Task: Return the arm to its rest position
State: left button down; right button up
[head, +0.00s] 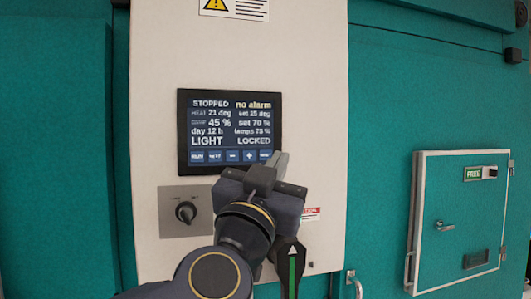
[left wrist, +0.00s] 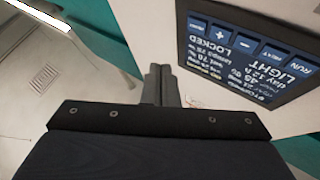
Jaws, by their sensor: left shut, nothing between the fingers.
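My left gripper (head: 281,160) is raised in front of the white control panel (head: 310,120), at the lower right corner of the dark display (head: 229,131). Its fingers are shut with nothing between them. In the left wrist view the shut fingers (left wrist: 160,85) point toward the panel, and the display (left wrist: 245,50) shows upside down at the upper right. I cannot tell whether the fingertips touch the panel. The display reads STOPPED, no alarm, LIGHT and LOCKED. My right gripper is not in view.
A rotary knob (head: 186,212) on a grey plate sits left of my gripper. A black handle with a green stripe (head: 291,270) is just below my gripper. A small white-framed hatch (head: 460,215) marked FREE is on the teal wall (head: 385,100) at right.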

pick_arm(q)
jog(key=s+a+f+g, duration=0.2)
jog(key=a+f+g, duration=0.3)
jog(key=f, duration=0.7)
jog(key=s+a+f+g, duration=0.25)
jog(key=a+f, duration=0.45)
jog(key=f, duration=0.4)
jog(key=s+a+f+n+g+y, duration=0.1)
jog(key=s+a+f+n+g, duration=0.1)
jog(key=s+f, duration=0.3)
jog(key=s+a+f+n+g+y+b, duration=0.1)
jog(key=s+a+f+n+g, duration=0.2)
jog(key=f, duration=0.9)
jog(key=s+a+f+n+g+y, duration=0.2)
jog(key=s+a+f+n+g, duration=0.1)
jog(key=s+f, duration=0.6)
jog(key=shift+a+g+b, duration=0.25)
jog(key=shift+g+b, duration=0.05)
jog(key=shift+g, duration=0.25)
